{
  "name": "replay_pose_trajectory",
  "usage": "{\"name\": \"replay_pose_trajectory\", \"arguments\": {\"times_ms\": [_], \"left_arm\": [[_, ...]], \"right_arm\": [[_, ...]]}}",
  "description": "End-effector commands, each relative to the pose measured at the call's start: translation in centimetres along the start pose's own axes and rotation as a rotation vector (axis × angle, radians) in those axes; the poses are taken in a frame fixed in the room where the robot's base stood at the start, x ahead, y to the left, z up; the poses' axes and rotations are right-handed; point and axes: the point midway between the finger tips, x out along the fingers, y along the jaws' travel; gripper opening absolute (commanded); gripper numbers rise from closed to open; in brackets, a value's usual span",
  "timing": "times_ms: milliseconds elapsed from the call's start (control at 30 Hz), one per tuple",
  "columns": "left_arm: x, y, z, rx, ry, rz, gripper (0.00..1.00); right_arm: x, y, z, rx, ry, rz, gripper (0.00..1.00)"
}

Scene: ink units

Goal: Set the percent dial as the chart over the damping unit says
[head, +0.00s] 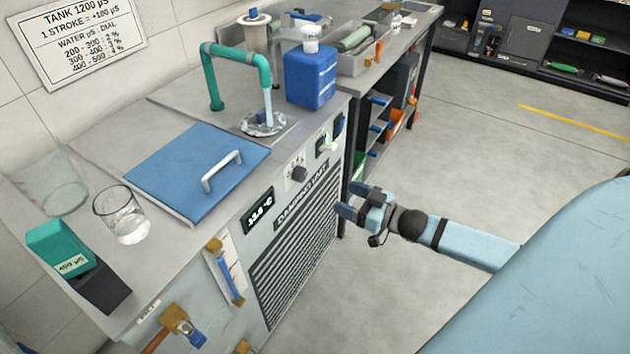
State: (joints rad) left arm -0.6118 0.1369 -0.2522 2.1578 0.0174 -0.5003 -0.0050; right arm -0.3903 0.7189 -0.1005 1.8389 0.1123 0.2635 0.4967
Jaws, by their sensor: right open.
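The percent dial (299,173), a small dark knob on a pale marked plate, sits on the front of the damping unit (310,195); its setting is too small to read. The chart (90,40) on the wall reads "TANK 1200 µS", "1 STROKE = +100 µS" and gives dial percents for water 200-300, 300-400 and 400-500; the percents are blurred. A teal meter (60,248) at the left seems to show 409 µS. My right gripper (352,201) is open and empty, right of the dial and apart from the unit's front. My left gripper is out of view.
On the unit stand a blue lid (197,170) with a handle, a glass of water (120,215), a green spout (238,60) running into a basin, and a blue canister (310,75). A temperature display (259,208) is left of the dial. Open floor (490,140) lies right.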

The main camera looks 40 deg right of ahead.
Motion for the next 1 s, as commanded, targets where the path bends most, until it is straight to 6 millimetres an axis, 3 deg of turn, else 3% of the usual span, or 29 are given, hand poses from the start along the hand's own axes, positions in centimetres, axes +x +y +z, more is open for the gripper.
{"name": "replay_pose_trajectory", "arguments": {"times_ms": [267,700,1000], "left_arm": [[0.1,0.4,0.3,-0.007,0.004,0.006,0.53],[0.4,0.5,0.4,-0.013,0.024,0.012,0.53],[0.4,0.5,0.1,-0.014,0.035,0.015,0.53]], "right_arm": [[1.9,0.6,-0.1,-0.001,0.016,-0.008,0.70],[10.1,0.5,-0.2,-0.001,0.014,-0.007,0.70],[13.5,0.4,-0.2,-0.001,0.012,-0.007,0.70]]}}
